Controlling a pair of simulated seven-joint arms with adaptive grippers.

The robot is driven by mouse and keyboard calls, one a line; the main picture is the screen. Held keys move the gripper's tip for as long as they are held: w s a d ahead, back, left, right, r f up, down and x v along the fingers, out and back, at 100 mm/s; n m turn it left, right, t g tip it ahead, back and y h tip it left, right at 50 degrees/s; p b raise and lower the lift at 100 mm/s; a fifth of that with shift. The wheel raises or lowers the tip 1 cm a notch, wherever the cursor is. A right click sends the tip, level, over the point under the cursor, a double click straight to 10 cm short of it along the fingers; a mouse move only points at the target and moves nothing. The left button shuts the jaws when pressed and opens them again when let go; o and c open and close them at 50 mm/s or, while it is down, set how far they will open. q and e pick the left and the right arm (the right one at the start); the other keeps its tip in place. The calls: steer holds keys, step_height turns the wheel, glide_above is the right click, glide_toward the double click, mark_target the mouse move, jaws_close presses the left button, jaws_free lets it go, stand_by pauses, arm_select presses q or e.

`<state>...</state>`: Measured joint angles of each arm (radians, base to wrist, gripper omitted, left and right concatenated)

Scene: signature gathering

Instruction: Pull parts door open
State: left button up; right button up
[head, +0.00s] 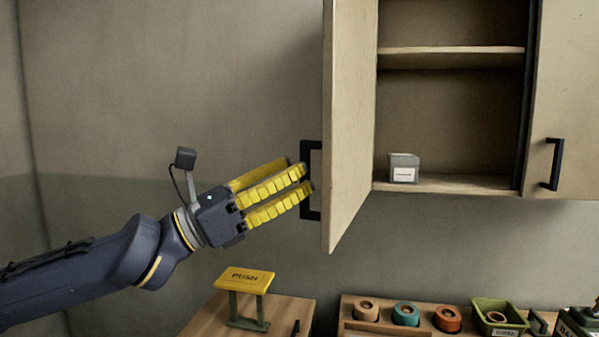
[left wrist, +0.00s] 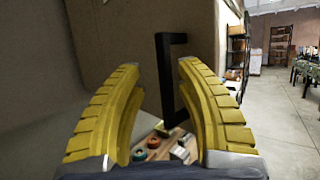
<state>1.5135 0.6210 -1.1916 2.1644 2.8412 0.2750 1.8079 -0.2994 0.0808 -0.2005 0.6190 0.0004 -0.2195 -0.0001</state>
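The parts door (head: 348,120) is a pale wooden cabinet door on the wall. It stands swung open, with its outer face to the left and the shelves to its right showing. Its black bar handle (head: 314,214) is on that outer face, near the lower edge. My left gripper (head: 307,176), with yellow ribbed fingers, reaches the handle from the left. In the left wrist view the fingers are apart and the handle (left wrist: 163,80) stands between the fingertips, with gaps showing. I cannot tell whether either finger touches it. My right gripper is not in view.
A small grey box (head: 403,168) sits on the cabinet's lower shelf. A second closed door (head: 570,100) is at the right. Below stand a yellow PUSH plate (head: 244,280), a wooden tray of tape rolls (head: 380,329) and a green bin (head: 500,319). Wall left of the door is clear.

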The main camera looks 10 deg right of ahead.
arm_select(q)
steer(key=v, duration=1)
steer(key=shift+a, duration=0.15)
